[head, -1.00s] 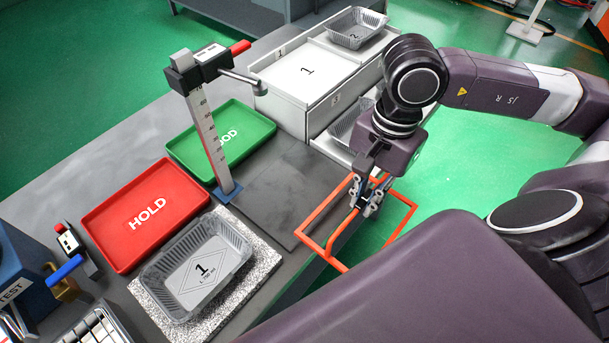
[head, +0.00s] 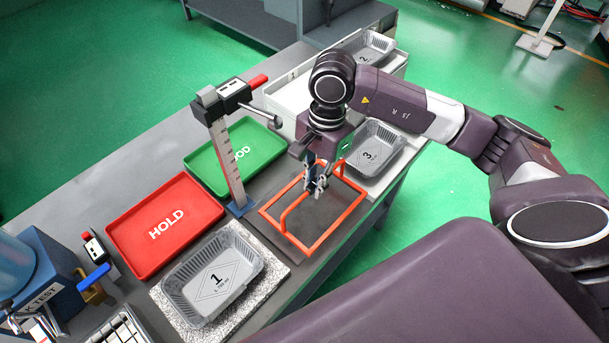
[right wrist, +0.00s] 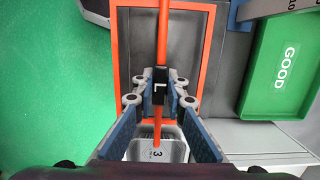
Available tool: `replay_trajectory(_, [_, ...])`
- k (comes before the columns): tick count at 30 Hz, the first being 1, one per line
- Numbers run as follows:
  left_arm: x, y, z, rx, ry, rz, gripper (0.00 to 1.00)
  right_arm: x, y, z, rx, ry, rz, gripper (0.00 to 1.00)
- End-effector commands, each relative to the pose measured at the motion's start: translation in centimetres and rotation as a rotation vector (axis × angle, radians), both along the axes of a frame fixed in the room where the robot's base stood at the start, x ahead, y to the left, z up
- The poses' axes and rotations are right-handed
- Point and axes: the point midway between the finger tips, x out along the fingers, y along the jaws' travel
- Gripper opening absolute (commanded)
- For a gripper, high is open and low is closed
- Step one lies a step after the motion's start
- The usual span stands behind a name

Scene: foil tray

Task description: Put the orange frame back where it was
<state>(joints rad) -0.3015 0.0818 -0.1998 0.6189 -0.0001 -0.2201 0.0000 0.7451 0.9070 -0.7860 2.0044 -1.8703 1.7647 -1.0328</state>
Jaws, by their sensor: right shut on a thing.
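The orange frame (head: 333,242) is a flat rectangle with a raised handle bar. My right gripper (head: 317,190) is shut on the handle. The frame is over the dark grey mat (head: 318,219) near the table's right edge; I cannot tell whether it touches the mat. My left gripper is not in view.
Foil tray 1 (head: 255,262) sits on a speckled slab. The red HOLD tray (head: 125,232) and green GOOD tray (head: 207,176) lie to the left. A measuring post (head: 232,165) stands close to the frame's left. Foil tray 3 (head: 392,137) is behind it to the right.

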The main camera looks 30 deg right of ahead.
Motion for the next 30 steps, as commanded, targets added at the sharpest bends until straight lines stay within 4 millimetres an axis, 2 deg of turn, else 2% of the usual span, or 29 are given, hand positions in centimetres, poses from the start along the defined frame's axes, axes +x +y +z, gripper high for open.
replay_trajectory(1, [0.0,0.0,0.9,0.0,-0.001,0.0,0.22,1.0,0.5,0.5,0.002,0.001,0.001,0.0])
replay_trajectory(7, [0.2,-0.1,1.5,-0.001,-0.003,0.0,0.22,2.9,1.0,0.1,0.0,0.0,0.001,0.0])
replay_trajectory(11, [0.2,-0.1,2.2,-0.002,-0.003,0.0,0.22,3.0,1.1,-0.6,0.0,0.003,-0.001,0.0])
replay_trajectory(16, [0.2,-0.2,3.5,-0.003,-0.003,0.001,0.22,3.0,1.1,-2.8,0.001,0.003,-0.001,0.0])
replay_trajectory(19, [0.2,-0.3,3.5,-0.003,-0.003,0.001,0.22,3.0,1.1,-3.4,0.0,0.0,0.001,0.0])
replay_trajectory(29, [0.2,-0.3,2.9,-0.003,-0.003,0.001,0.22,3.0,1.0,-3.9,0.0,-0.001,0.001,0.0])
replay_trajectory(30, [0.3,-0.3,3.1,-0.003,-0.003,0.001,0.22,3.0,1.0,-3.8,0.0,0.0,0.001,0.15])
